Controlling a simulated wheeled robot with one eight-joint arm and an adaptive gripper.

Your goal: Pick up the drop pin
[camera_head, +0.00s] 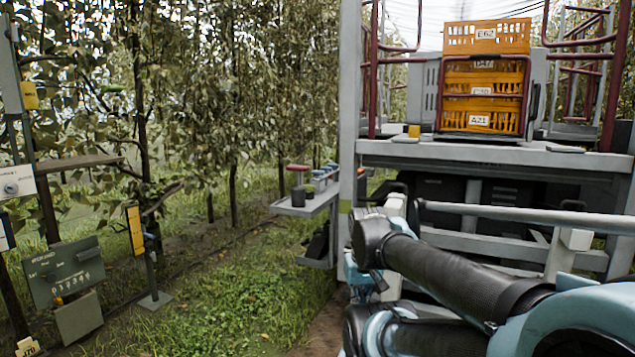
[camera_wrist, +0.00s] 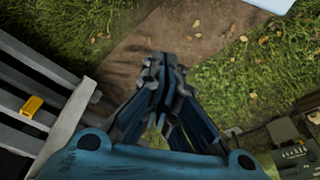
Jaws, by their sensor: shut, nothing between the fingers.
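I cannot make out the drop pin for certain in either view. My gripper (camera_wrist: 160,65) shows in the wrist view with its dark fingers together, nothing between them, above brown ground and grass. In the head view my arm crosses the lower right, and the fingers cannot be made out there. A small red-topped item (camera_head: 298,167) lies on the grey side shelf (camera_head: 315,202) left of the platform post; it is too small to tell what it is.
Orange crates (camera_head: 485,76) stand stacked on the grey platform (camera_head: 450,152). A yellow block (camera_head: 414,131) sits near its left end; a yellow block (camera_wrist: 32,104) also shows on grey slats in the wrist view. A green panel (camera_head: 66,272) stands at left.

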